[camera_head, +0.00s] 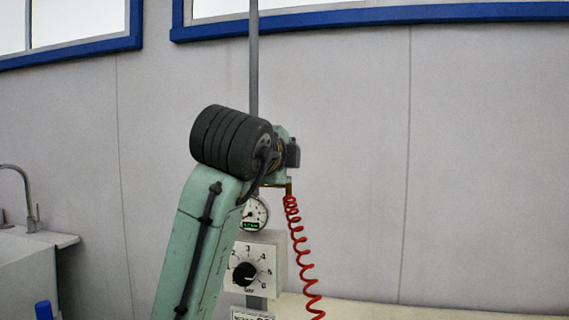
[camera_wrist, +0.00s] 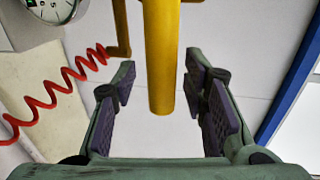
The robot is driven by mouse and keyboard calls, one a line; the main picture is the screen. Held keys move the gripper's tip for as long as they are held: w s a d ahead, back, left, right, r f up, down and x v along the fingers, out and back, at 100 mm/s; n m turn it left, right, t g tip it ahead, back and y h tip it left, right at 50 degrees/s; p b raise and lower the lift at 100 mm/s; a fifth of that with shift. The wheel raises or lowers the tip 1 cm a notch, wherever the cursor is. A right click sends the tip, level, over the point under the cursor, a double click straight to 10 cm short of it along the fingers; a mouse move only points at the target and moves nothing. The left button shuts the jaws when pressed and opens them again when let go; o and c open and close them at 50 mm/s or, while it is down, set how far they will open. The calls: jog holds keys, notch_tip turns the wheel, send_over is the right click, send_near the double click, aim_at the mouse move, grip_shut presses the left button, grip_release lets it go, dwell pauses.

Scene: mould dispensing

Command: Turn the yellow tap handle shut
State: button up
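The yellow tap handle (camera_wrist: 162,55) shows in the wrist view as a thick round-ended bar coming in from the top edge. My gripper (camera_wrist: 161,84) is open, with one dark-padded finger on each side of the handle. The handle's end lies between the fingers, and gaps show on both sides, wider on the left. In the head view my arm hides the handle and most of the gripper.
A brass pipe (camera_wrist: 120,28) runs beside the handle to a coiled red hose (camera_head: 299,250). A round gauge (camera_head: 255,214) and a dial box (camera_head: 262,260) sit below my wrist in the head view. A sink (camera_head: 28,262) stands left.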

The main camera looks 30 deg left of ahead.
jog(key=v, duration=1.2)
dwell(0.3)
